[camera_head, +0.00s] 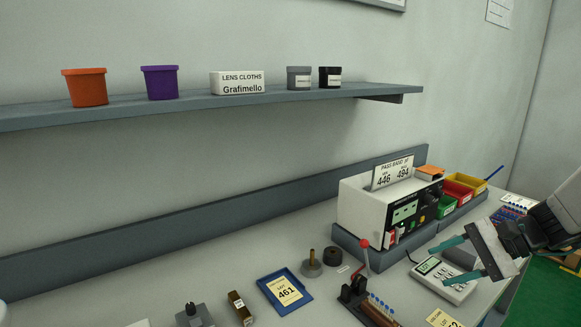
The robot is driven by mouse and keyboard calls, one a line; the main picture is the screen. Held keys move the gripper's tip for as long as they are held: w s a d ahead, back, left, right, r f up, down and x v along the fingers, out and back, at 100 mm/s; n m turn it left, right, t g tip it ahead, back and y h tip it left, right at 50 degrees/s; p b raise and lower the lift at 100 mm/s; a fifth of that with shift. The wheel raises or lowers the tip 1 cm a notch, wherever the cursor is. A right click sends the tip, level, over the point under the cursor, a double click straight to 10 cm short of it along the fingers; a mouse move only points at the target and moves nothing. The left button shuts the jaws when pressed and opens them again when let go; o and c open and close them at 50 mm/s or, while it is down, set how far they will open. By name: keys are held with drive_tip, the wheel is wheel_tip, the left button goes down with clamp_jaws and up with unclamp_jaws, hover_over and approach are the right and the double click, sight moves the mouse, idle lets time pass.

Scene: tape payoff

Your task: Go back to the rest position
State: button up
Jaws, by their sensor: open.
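My gripper (436,267) is at the right of the head view, reaching in from the right edge. Its two teal fingers are spread apart and point left, with nothing between them. It appears in front of a white keypad device (455,291) with a green display; the height between them cannot be told. A white instrument (362,205) with a green screen and a sign reading "446" and "494" stands to the left of my gripper.
A red-knobbed lever device (352,296), a post on a round base (311,268), a black roll (333,256) and a blue tray (269,293) with a "461" card are on the bench. Coloured bins (458,191) stand behind my gripper. A shelf (200,105) holds tubs.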

drive_tip(key=s+a+r+n+h, duration=0.2)
drive_tip(key=s+n+h, duration=0.1)
drive_tip(key=s, duration=0.4)
drive_tip(key=s+a+r+n+g+h, duration=0.1)
drive_tip(key=s+r+n+h, duration=0.1)
drive_tip(key=s+n+h, duration=0.2)
drive_tip(key=s+a+r+n+h, duration=0.2)
drive_tip(key=s+r+n+h, duration=0.1)
drive_tip(key=s, duration=0.7)
drive_tip(key=shift+a+n+g+h, duration=0.3)
drive_tip(key=shift+a+n, duration=0.05)
drive_tip(key=shift+n, duration=0.25)
